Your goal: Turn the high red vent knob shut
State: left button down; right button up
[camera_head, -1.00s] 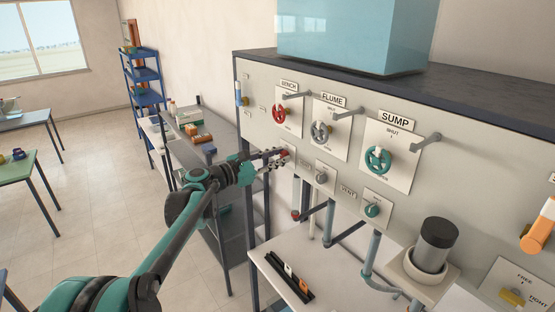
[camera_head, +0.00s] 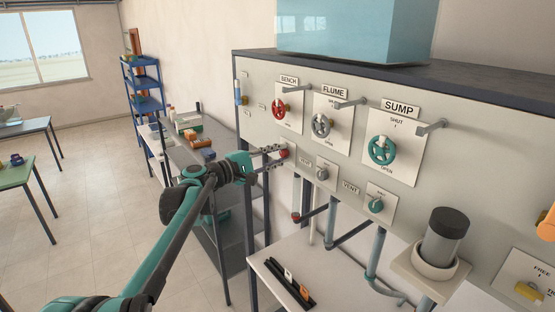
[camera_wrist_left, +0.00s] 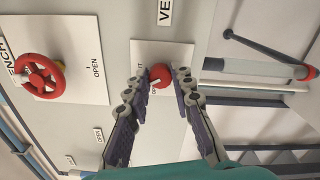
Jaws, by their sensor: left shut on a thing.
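The red vent knob (camera_head: 284,154) sits on a small white plate on the grey board, below the red BENCH wheel (camera_head: 280,108). My left gripper (camera_head: 277,155) reaches it from the left and is shut on it. In the left wrist view the round red knob (camera_wrist_left: 160,75) is between the two fingertips, in front of its white plate (camera_wrist_left: 180,52). The fingers and knob hide part of the plate's lettering, so I cannot read the knob's setting. My right gripper is not in view.
A grey FLUME wheel (camera_head: 321,125) and a green SUMP wheel (camera_head: 382,150) are to the right, with a grey vent knob (camera_head: 322,173) and a green vent knob (camera_head: 376,205) below. A red-tipped lever (camera_head: 296,217) is under the board. A shelf unit (camera_head: 185,150) stands behind my arm.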

pick_arm(q)
jog(key=m+b, duration=0.1)
jog(key=m, duration=0.5)
jog(key=shift+f, duration=0.1)
dwell(0.5)
jog(key=c, duration=1.3)
grip_release()
jog(key=v, duration=1.2)
